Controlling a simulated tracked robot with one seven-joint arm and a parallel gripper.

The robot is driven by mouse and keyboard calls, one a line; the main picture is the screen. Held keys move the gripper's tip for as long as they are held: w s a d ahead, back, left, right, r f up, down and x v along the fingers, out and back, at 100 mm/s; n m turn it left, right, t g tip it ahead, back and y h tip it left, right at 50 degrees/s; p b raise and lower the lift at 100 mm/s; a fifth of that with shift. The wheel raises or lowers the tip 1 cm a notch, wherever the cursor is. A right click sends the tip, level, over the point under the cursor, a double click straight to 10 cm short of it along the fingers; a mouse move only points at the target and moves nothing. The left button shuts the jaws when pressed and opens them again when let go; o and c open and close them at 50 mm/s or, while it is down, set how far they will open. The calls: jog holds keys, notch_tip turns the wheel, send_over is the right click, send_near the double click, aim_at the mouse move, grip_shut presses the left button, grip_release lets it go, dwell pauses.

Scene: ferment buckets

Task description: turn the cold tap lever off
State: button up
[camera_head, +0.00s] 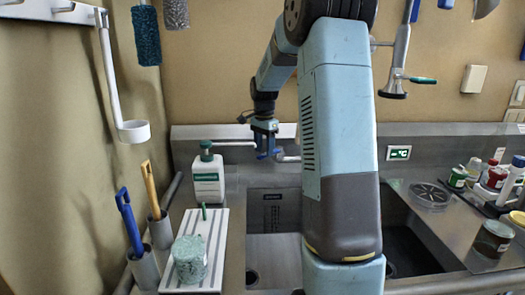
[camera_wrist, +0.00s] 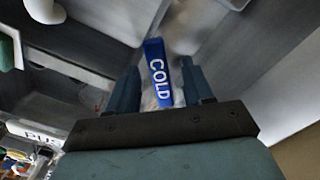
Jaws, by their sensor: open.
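The cold tap lever (camera_wrist: 156,70) is a blue bar with the white word COLD, seen in the wrist view between the two blue fingers of my gripper (camera_wrist: 160,66). The fingers are open, one on each side of the lever, with a gap visible at least on the right. Whether either finger touches it I cannot tell. In the head view my gripper (camera_head: 265,148) points down at the back of the sink, by the metal tap spout (camera_head: 288,158). There the lever cannot be told apart from the blue fingers, and the tap body is mostly hidden.
Blue and orange-handled tools stand at far left. Jars and bottles crowd the right counter. My arm hides the middle of the sink (camera_head: 272,245).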

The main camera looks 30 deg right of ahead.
jog(key=shift+f, duration=0.6)
jog(key=shift+c, duration=0.4)
grip_shut()
